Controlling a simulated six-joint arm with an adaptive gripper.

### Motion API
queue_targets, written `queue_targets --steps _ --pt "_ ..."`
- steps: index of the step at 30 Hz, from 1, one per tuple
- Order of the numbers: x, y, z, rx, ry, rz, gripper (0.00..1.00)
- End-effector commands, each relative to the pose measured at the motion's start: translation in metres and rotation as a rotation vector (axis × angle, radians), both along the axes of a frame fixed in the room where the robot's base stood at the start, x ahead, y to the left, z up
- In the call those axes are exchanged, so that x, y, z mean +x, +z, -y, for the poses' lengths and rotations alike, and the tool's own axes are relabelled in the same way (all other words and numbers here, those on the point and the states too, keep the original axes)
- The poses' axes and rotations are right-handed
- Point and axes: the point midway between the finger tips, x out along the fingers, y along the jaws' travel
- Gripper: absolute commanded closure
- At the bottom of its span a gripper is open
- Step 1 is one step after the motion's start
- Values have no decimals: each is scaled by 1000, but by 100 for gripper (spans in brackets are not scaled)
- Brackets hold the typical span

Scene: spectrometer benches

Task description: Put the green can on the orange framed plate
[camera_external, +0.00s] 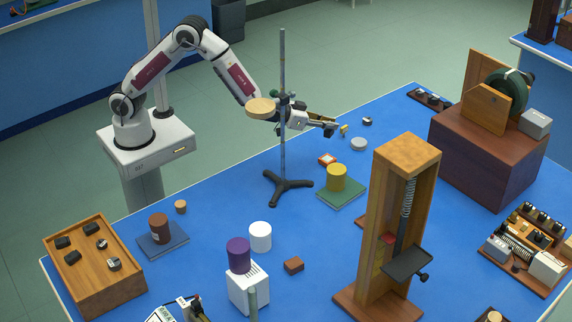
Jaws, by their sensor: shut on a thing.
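The orange framed plate (327,160) is a small square with a pale centre, flat on the blue table just right of the retort stand. My gripper (331,129) is above the table, up and to the right of the stand's rod, with its fingers pointing right. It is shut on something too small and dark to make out. The orange framed plate is below it in the picture, apart from it. I cannot make out a green can clearly anywhere; the stand and clamp parts cover some of my wrist.
A yellow can (336,178) on a green plate (328,197) stands near the orange plate. A tall wooden frame (405,150) rises to the right. The table's left middle has free room.

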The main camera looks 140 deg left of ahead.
Motion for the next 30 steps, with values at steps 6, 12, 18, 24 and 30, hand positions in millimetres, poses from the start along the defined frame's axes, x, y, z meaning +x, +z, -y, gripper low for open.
queue_targets --steps 6,12,18,24,30 --pt "0 0 -1 0 1 0 100" --pt "0 -1 -1 -1 1 -1 100" --pt "0 -17 -1 -2 1 -2 100" --pt "0 -43 -1 -2 1 -2 100" --pt "0 -60 -1 -1 0 0 100"
